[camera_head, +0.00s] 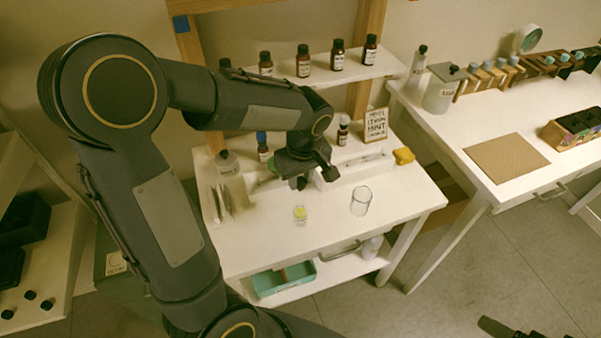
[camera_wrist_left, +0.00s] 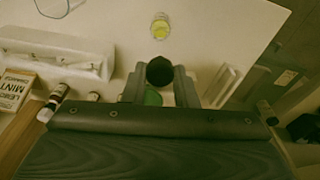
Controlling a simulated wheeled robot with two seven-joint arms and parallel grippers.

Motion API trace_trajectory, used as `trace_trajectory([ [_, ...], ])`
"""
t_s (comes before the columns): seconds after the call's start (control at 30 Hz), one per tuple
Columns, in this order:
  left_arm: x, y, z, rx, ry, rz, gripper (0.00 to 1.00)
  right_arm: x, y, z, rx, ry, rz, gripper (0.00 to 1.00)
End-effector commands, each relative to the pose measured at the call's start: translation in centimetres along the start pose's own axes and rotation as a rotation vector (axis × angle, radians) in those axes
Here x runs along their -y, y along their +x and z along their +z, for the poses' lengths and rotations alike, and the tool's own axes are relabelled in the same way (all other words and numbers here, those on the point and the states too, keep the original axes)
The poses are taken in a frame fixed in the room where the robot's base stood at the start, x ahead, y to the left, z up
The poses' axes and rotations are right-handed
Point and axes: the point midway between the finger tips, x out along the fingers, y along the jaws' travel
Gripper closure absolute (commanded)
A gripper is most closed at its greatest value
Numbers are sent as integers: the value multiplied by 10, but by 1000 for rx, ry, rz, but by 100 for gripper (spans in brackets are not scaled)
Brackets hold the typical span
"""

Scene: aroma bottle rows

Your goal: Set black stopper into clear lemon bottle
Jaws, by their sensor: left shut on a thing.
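The clear lemon bottle (camera_head: 300,215) stands open on the white table, with yellow liquid in it. It also shows in the left wrist view (camera_wrist_left: 161,25), ahead of the fingertips. My left gripper (camera_head: 301,181) is above the table, behind the bottle in the head view and apart from it. It is shut on the black stopper (camera_wrist_left: 159,71), whose round dark top shows between the fingers in the left wrist view. In the head view the stopper is hard to tell from the dark fingers. A dark part of my right gripper (camera_head: 510,329) shows at the bottom edge; its jaws are unclear.
An empty clear glass (camera_head: 360,201) stands right of the bottle. A white tray (camera_wrist_left: 60,50) lies behind it, near a mint sign (camera_head: 376,125) and a yellow object (camera_head: 403,156). Brown bottles line the shelf (camera_head: 345,68) above. The table front is clear.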

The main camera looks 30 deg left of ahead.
Motion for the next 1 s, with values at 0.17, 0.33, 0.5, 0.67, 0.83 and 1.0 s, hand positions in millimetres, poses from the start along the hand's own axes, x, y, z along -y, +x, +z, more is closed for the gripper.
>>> trace_trajectory([
  [0.17, 0, 1, 0, -1, -3, 0, 96, -1, 2, 1, 0, 0, 0, 15],
  [0.33, 0, 8, 2, -1, -6, -1, 96, -4, 9, 4, 0, 0, 0, 15],
  [0.5, 0, 23, 3, -1, -6, -1, 96, -9, 20, 10, 0, 0, 0, 15],
  [0.67, 0, 40, 6, -1, -6, -1, 96, -15, 33, 16, 0, 0, 0, 15],
  [0.83, 0, 53, 7, -1, -6, -2, 96, -20, 43, 22, 0, 0, 0, 15],
  [1.0, 0, 58, 8, -1, -6, -1, 96, -21, 46, 23, 0, 0, 0, 15],
])
